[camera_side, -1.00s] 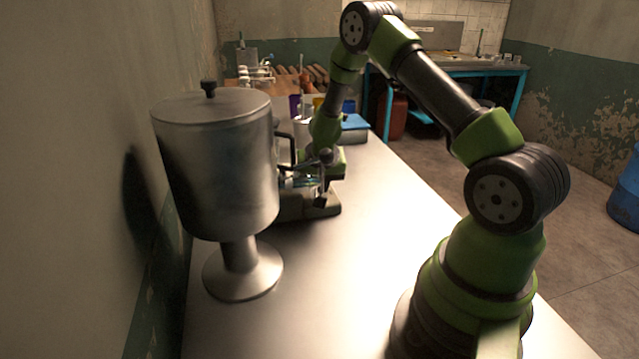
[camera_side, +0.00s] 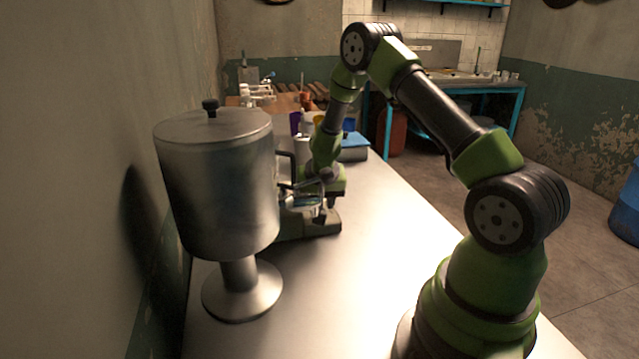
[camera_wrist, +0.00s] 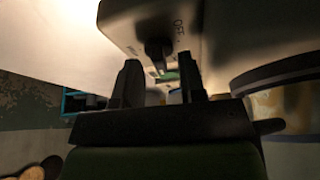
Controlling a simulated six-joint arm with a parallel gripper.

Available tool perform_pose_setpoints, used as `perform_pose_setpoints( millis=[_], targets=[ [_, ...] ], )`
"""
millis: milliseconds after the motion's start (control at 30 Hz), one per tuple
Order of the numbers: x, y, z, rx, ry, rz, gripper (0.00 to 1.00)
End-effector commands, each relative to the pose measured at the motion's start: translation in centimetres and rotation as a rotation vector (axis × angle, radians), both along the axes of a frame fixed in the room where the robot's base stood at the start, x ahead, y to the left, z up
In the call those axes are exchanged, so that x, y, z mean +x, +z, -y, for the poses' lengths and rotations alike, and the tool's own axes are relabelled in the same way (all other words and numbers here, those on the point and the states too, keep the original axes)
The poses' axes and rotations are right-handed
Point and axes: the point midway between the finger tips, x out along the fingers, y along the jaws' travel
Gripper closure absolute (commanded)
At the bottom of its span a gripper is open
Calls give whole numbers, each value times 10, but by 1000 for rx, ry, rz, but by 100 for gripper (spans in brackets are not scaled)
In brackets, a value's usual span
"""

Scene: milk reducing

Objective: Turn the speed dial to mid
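The speed dial (camera_wrist: 158,52) is a small dark knob on the machine's grey face in the wrist view. Lettering that looks like "OFF" is printed beside it. My gripper (camera_wrist: 160,78) is open, with one dark finger on each side of the dial in this view. I cannot tell whether either finger touches it. In the side view the machine's grey-green base (camera_side: 305,224) stands on the table behind the steel pot. My gripper (camera_side: 306,193) is low beside the machine there. The dial cannot be made out in the side view.
A large lidded steel vessel on a foot (camera_side: 218,185) stands at the left, close to the machine. A blue-topped box (camera_side: 353,148) and cups are behind the arm. The table (camera_side: 350,260) is clear in front and to the right.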

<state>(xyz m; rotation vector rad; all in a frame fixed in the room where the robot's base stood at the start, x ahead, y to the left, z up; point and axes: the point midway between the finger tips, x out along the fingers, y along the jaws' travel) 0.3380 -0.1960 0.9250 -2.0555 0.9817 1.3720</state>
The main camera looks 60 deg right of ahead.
Motion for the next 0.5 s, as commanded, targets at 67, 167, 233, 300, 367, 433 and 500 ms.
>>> perform_pose_setpoints(
  millis=[67, 167, 233, 300, 367, 433, 500],
  targets=[
    [0, 6, 0, -2, -2, 2, 63],
    [1, 16, 0, -3, -2, 3, 63],
    [1, 24, 0, 0, -1, 5, 63],
    [1, 35, 1, -4, -2, 4, 63],
    [1, 43, 1, -3, -2, 5, 63],
    [1, 53, 0, -2, -1, 5, 63],
    [1, 64, 1, -4, -1, 5, 63]
  ],
)
